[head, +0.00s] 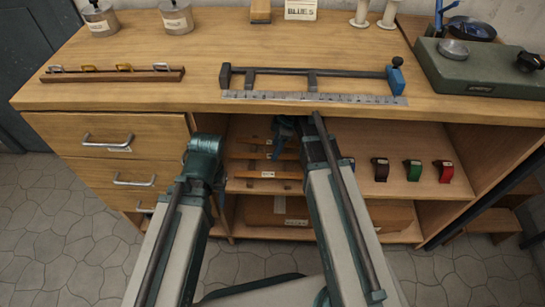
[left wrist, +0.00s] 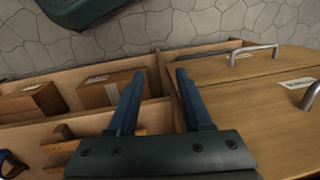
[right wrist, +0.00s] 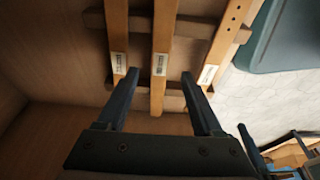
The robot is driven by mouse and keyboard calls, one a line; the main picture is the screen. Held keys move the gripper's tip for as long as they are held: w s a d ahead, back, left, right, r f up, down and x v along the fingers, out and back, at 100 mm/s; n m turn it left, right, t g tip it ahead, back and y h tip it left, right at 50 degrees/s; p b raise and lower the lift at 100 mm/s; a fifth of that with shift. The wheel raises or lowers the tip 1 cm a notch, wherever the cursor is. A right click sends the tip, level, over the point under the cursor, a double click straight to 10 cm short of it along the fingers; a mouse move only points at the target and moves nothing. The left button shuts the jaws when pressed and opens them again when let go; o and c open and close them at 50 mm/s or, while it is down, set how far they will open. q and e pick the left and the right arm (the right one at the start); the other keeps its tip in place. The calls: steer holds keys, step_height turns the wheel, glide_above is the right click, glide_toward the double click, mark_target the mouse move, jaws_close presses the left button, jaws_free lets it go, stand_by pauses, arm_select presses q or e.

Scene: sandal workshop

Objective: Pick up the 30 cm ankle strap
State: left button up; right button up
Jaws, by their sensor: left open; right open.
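Several tan straps with small white labels lie on dark crossbars in the cabinet's open compartment; the label text is too small to read. In the right wrist view there is a left strap (right wrist: 116,25), a middle strap (right wrist: 164,25) and a right strap (right wrist: 230,32). My right gripper (right wrist: 160,77) is open, with the middle strap seen between its fingers; contact cannot be told. In the head view it is partly hidden by my arm, at the compartment front. My left gripper (left wrist: 157,76) is open and empty, in front of the cabinet near the drawers.
The wooden bench top (head: 140,50) overhangs the compartment. Drawers with metal handles (head: 108,140) are at left. Cardboard boxes (left wrist: 112,90) sit on the lower shelf. Colored rolls, including a green one (head: 413,170), stand right of the straps. A steel ruler (head: 315,98) lies at the bench's front edge.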

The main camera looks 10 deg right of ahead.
steer(key=b+x, duration=0.1)
steer(key=x, duration=0.1)
steer(key=shift+f, duration=0.4)
steer(key=shift+r, duration=0.1)
jaws_close()
